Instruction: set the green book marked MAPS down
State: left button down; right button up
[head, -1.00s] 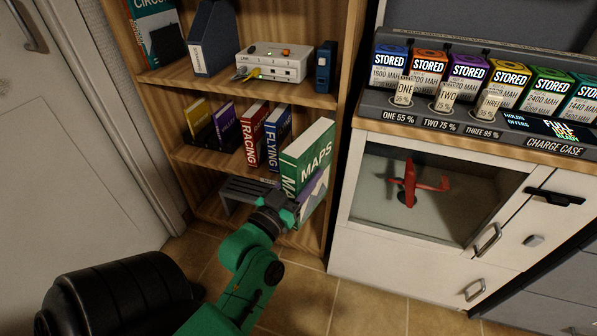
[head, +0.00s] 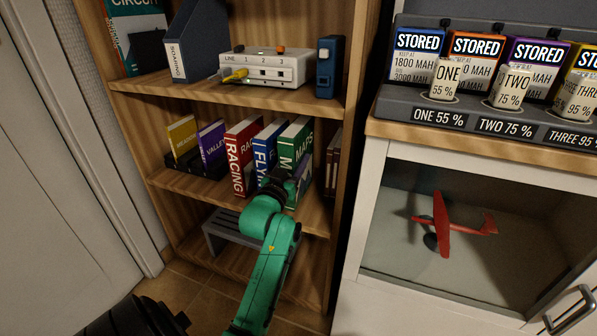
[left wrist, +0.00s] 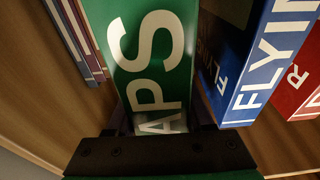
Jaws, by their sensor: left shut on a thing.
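The green MAPS book (head: 297,140) stands upright on the middle shelf level, just right of the blue FLYING book (head: 265,147). My left gripper (head: 283,184) is shut on the lower part of its spine. In the left wrist view the green MAPS book (left wrist: 153,50) rises from between the jaws, with a small gap to the blue FLYING book (left wrist: 262,65). Whether the book's bottom touches the shelf is hidden by the gripper. My right gripper is not in view.
The red RACING book (head: 241,158), a purple book (head: 211,140) and a yellow book (head: 183,137) stand to the left. Thin dark books (head: 333,165) lean by the right wall. A grey slatted stand (head: 228,231) sits below. A white box (head: 266,69) is above.

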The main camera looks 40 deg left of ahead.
pick_arm(q)
jog(key=w+f+b, duration=0.1)
jog(key=w+a+f+b, duration=0.1)
jog(key=w+f, duration=0.1)
jog(key=shift+f+b, duration=0.3)
jog(key=shift+b, duration=0.05)
jog(key=shift+r, duration=0.15)
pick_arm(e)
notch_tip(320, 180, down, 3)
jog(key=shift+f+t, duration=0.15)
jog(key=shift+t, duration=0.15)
pick_arm(q)
jog(key=shift+c, duration=1.4)
grip_release()
jog(key=shift+s, duration=0.15)
jog(key=p+v, duration=0.3)
jog(key=v, duration=0.9)
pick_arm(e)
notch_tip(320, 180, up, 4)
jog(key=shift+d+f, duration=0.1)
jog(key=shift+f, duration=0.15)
